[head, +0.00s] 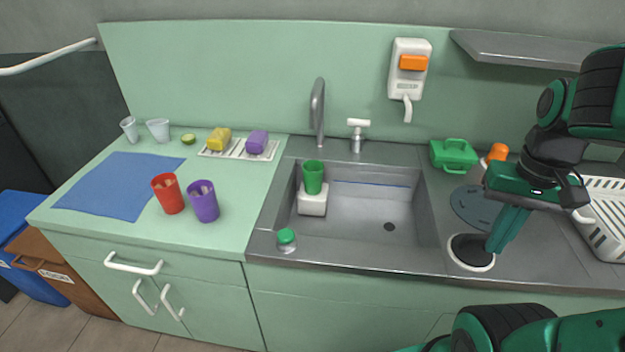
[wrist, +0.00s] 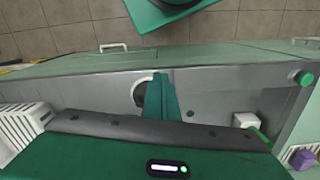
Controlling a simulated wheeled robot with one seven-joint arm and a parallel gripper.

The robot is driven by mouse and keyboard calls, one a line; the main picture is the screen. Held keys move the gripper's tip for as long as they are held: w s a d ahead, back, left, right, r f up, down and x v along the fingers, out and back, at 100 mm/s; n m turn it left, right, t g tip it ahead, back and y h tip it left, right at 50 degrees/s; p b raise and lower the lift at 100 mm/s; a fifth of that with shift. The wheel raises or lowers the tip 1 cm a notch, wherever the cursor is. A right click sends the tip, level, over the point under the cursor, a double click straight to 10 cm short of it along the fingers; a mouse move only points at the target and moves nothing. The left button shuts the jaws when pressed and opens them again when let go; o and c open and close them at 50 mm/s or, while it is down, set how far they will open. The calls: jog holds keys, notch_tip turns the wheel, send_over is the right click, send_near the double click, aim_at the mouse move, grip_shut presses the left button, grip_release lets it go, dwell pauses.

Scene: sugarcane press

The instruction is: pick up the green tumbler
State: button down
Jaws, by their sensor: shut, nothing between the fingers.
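The green tumbler (head: 313,177) stands upright on a white block (head: 312,200) in the left part of the sink. In the wrist view, a bit of green at the right edge of my gripper's body, beside the white block (wrist: 245,120), looks like the tumbler (wrist: 262,135), mostly hidden. My gripper (head: 494,250) is shut and empty. It points down over the round white-rimmed hole in the counter, right of the sink and well apart from the tumbler. Its shut fingers also show in the wrist view (wrist: 160,82).
A red cup (head: 168,194) and a purple cup (head: 203,201) stand on the left counter. A green-capped jar (head: 286,240) is at the sink's front left corner. The faucet (head: 318,112) rises behind the sink. A green box (head: 454,155) and white rack (head: 604,215) are at right.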

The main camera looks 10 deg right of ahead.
dwell(0.4)
jog(key=c, duration=2.2)
grip_release()
jog(key=o, duration=0.5)
jog(key=shift+s+r, duration=0.15)
jog(key=shift+s, duration=0.2)
jog(key=o, duration=0.9)
jog(key=w, duration=0.1)
jog(key=w+f+n, duration=0.1)
jog(key=w+n, duration=0.1)
jog(key=w, duration=0.1)
jog(key=shift+d+f+t+h, duration=0.1)
jog(key=shift+f+t+h, duration=0.2)
jog(key=shift+f, duration=0.1)
jog(key=n+t+y, duration=0.7)
jog(key=n+t, duration=0.3)
jog(key=t, duration=0.2)
send_near(313, 179)
jog(key=w+f, duration=0.2)
jog(key=w, duration=0.1)
jog(key=shift+h, duration=0.3)
jog(key=shift+f+x, duration=0.15)
jog(key=shift+x, duration=2.4)
jog(key=shift+f+x, duration=0.15)
jog(key=shift+x, duration=2.45)
